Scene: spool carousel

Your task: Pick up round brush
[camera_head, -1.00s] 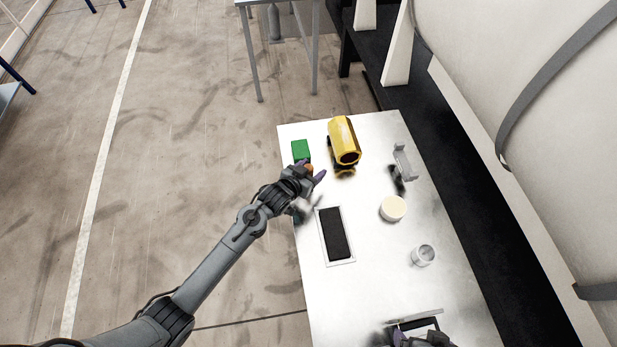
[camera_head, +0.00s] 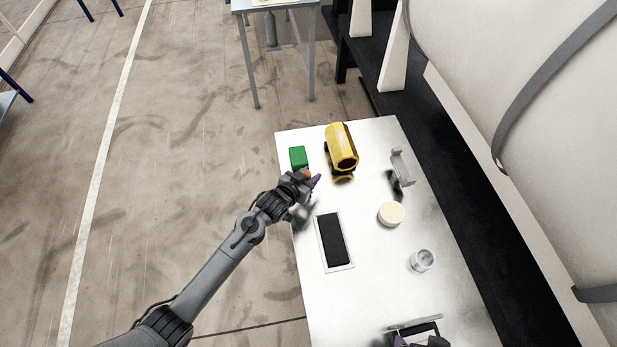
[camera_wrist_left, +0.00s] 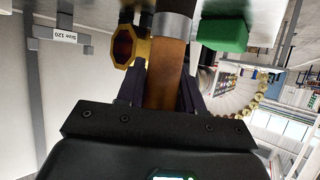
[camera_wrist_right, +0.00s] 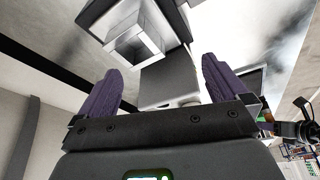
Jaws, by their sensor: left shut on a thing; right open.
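The round brush (camera_wrist_left: 165,85) has a brown wooden handle and a grey metal ferrule. In the head view my left gripper (camera_head: 311,181) is over the left edge of the table, and an orange-brown end of the handle shows at the fingers. My right gripper (camera_wrist_right: 160,88) is open; in the head view only a bit of it shows at the bottom edge.
A green block (camera_head: 298,157) and a yellow barrel-shaped object (camera_head: 341,148) stand just beyond my left gripper. A framed black pad (camera_head: 333,240), a cream round lid (camera_head: 391,213), a clear cup (camera_head: 422,260) and a grey bracket (camera_head: 402,167) are on the table (camera_head: 380,290).

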